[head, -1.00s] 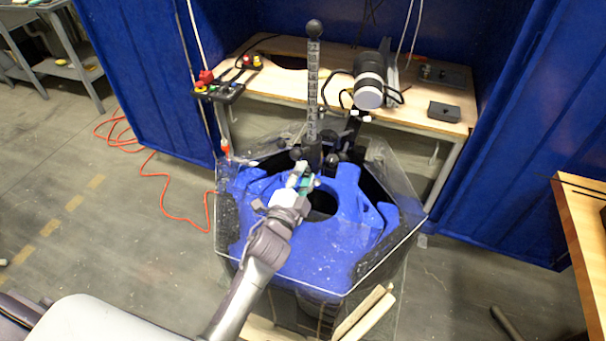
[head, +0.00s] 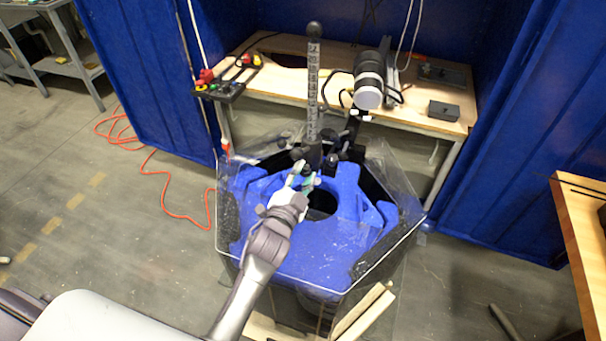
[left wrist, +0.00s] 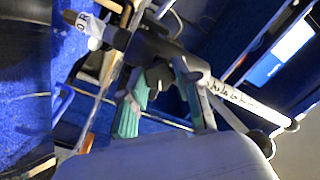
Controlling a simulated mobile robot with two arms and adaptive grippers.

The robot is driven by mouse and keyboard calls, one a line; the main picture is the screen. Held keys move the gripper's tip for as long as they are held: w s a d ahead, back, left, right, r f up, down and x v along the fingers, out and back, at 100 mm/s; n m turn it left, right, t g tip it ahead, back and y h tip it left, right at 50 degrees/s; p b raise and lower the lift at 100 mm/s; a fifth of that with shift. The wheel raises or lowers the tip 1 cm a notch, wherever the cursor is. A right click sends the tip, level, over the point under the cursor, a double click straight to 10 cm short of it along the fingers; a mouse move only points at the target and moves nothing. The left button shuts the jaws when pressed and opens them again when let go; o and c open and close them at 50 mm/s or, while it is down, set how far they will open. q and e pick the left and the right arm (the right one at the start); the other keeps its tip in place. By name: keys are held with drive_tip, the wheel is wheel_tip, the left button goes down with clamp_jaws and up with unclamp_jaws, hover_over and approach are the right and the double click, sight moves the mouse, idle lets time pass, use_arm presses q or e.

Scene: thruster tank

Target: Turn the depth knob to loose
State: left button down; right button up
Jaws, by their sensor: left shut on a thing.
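The depth knob (left wrist: 159,76) is a small dark knob at the foot of the upright scale bar (head: 313,95), above the blue tank float. My left gripper (head: 304,180) reaches in from the front left to that foot. In the left wrist view its green-padded fingers (left wrist: 160,95) stand either side of the dark knob and are shut on it. The fingers and the bar's foot partly hide the knob in the head view, so its turn setting cannot be read. My right gripper is not in view.
The clear-walled tank with a blue float (head: 300,255) stands in front of a wooden bench (head: 285,85). A black and white cylindrical device (head: 369,85) stands behind, right of the bar. A control box (head: 228,88) is at left. Blue curtains flank the bench.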

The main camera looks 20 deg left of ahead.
use_arm(q)
drive_tip(key=shift+f, duration=0.1)
drive_tip(key=c, duration=0.8)
unclamp_jaws()
drive_tip(key=shift+s, duration=0.1)
drive_tip(key=s, duration=1.2)
drive_tip(key=shift+a, duration=0.2)
